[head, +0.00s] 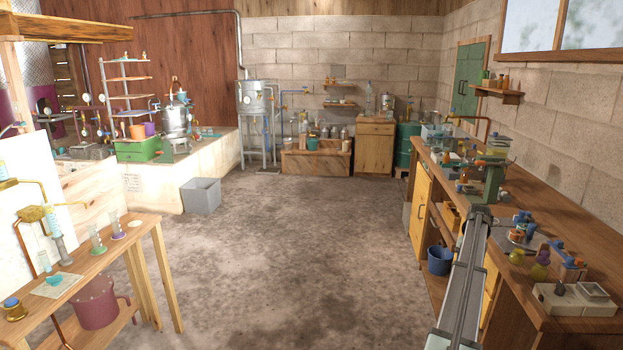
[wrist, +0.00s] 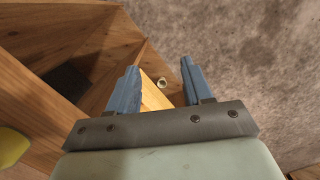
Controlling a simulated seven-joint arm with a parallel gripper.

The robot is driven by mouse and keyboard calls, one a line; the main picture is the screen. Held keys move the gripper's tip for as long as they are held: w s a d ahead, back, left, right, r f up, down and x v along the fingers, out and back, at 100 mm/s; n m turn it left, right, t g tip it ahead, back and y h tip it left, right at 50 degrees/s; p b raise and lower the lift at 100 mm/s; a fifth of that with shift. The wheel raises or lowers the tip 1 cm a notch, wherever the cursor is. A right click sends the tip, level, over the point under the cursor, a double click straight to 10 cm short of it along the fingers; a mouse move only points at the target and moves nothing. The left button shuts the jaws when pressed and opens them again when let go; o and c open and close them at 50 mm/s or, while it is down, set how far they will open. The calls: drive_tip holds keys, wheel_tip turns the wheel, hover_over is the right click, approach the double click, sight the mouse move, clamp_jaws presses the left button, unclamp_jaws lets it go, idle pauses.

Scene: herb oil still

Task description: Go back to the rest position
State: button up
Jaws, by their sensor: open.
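My gripper (wrist: 159,64) shows in the wrist view with two blue fingers spread apart. It is open and nothing is held between the fingers. Behind the gap I see a strip of light yellow wood (wrist: 153,95) and a small pale ring (wrist: 161,84); both look apart from the fingers. In the head view I cannot clearly make out the gripper among the things at the right bench.
The wooden bench (head: 590,215) along the right wall carries several tools and bottles. A narrow table (head: 95,262) with glassware is at the left. A grey bin (head: 201,195) stands further back. The middle floor (head: 290,250) is clear.

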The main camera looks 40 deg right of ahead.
drive_tip(key=w+a+f+n, duration=0.2)
drive_tip(key=w+a+f, duration=0.6)
drive_tip(key=a+f, duration=0.25)
drive_tip(key=w+a+f+n+g, duration=0.1)
drive_tip(key=w+a+f, duration=0.2)
drive_tip(key=a+f, duration=0.6)
drive_tip(key=w+a+f+n+g+y, duration=0.15)
drive_tip(key=a+f, duration=0.35)
drive_tip(key=a, duration=0.8)
drive_tip(key=w+a+f+n, duration=0.25)
drive_tip(key=a+f, duration=0.45)
drive_tip(key=a, duration=0.5)
drive_tip(key=s+a+f+n+g, duration=0.1)
drive_tip(key=s+a+f, duration=0.2)
drive_tip(key=a, duration=0.5)
drive_tip(key=s+a+f+n, duration=0.1)
drive_tip(key=s+a+f, duration=0.15)
drive_tip(key=a, duration=0.45)
drive_tip(key=s+a+f+n+g, duration=0.1)
drive_tip(key=s+a+f, duration=0.25)
drive_tip(key=a, duration=0.45)
drive_tip(key=s+a+f+n+g+h, duration=0.1)
drive_tip(key=s+a+n, duration=0.1)
drive_tip(key=s+a, duration=0.5)
drive_tip(key=s+a+f+n+h, duration=0.1)
drive_tip(key=s+a+f+n, duration=0.1)
drive_tip(key=s+a, duration=0.6)
drive_tip(key=s, duration=0.4)
drive_tip(key=shift+a+g+h, duration=0.15)
drive_tip(key=shift+g+h, duration=0.2)
